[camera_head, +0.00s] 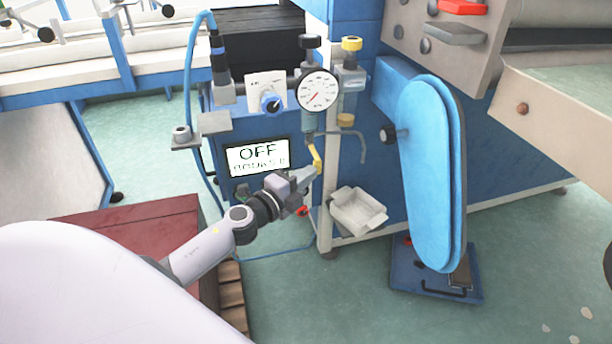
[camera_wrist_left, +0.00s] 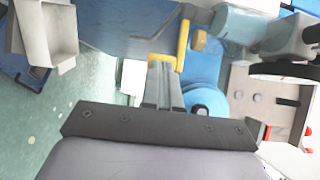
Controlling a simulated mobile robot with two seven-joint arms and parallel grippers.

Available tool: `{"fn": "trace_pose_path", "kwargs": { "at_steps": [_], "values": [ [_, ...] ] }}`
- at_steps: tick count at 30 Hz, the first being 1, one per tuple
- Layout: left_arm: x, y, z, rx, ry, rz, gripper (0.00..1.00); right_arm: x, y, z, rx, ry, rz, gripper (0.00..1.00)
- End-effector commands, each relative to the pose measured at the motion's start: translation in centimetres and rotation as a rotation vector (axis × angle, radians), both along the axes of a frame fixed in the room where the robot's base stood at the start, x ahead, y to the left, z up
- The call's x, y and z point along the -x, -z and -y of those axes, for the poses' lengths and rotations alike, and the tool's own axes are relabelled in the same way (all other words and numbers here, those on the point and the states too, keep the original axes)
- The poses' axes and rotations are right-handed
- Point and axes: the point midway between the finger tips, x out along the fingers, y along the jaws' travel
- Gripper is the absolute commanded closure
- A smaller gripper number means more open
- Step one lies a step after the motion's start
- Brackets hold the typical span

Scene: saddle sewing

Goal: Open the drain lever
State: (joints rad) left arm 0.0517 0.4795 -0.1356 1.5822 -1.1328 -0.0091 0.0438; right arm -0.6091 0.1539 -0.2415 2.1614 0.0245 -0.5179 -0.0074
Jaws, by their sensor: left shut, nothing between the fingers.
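The drain lever (camera_head: 316,158) is a small yellow bent handle below the round pressure gauge (camera_head: 317,91) and its filter bowl. My left gripper (camera_head: 313,172) is shut, with its fingertips at the lower end of the lever. In the left wrist view the yellow lever (camera_wrist_left: 183,45) stands just beyond the tips of my closed left gripper (camera_wrist_left: 163,62). The tips look to touch or nearly touch its bent end; I cannot tell which. Nothing shows between the fingers. My right gripper is not in view.
A white tray (camera_head: 357,211) sits right of the gripper, low on the machine. A screen reading OFF (camera_head: 257,157) is to the left. A grey bent pipe (camera_head: 362,147) and a large blue padded arm (camera_head: 434,170) stand to the right. A dark red box (camera_head: 130,235) lies at lower left.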

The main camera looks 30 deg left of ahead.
Motion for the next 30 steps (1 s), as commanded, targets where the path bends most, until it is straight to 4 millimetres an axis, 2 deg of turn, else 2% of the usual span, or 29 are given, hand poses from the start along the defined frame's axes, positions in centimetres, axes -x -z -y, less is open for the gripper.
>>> {"fn": "trace_pose_path", "kwargs": {
  "at_steps": [13, 30],
  "values": [
    [-0.1, 0.0, 0.1, 0.001, -0.007, 0.0, 1.0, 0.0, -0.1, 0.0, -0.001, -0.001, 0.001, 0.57],
    [-0.6, -0.1, 1.0, 0.003, -0.111, 0.002, 1.0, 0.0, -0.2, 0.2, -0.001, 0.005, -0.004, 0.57]
  ]
}}
